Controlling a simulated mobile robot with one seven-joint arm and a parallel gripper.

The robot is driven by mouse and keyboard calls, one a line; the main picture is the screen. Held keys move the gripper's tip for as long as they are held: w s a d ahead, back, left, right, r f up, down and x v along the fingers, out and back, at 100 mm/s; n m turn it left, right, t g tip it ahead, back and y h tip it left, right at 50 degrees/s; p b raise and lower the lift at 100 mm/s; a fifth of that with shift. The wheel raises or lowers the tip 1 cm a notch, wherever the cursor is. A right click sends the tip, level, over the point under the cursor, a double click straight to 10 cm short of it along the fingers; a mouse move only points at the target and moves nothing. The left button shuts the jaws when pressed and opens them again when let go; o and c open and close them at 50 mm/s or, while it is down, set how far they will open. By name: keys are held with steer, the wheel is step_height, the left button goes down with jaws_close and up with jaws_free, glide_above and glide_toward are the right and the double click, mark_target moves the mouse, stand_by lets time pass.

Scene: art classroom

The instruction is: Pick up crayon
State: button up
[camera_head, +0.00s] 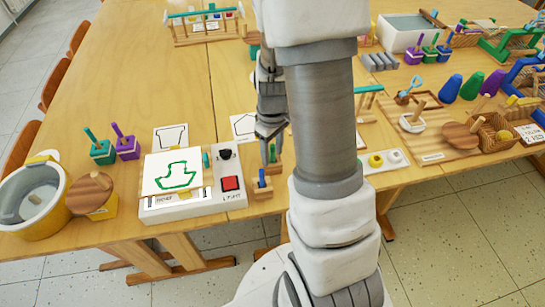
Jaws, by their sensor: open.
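My gripper (268,139) points down over the table's front part, just left of my arm's thick grey link. It appears open, with its fingertips close above a small green upright stick (272,154) that looks like a crayon in a wooden holder. I cannot tell whether the fingers touch the stick. A second small wooden holder (262,189) with a blue stick (262,177) stands just in front, near the table edge. A short teal stick (206,160) stands on the white light box. My arm hides the table to the right of the gripper.
The white light box (225,197) with a red button and a boat drawing (173,172) stands left of the gripper. A yellow-rimmed bucket (35,228) is at far left. Blocks, trays and a board (432,155) crowd the right. The left-middle tabletop (130,70) is clear.

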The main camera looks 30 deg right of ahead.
steer(key=shift+c, duration=0.2)
jaws_close()
stand_by(1.1)
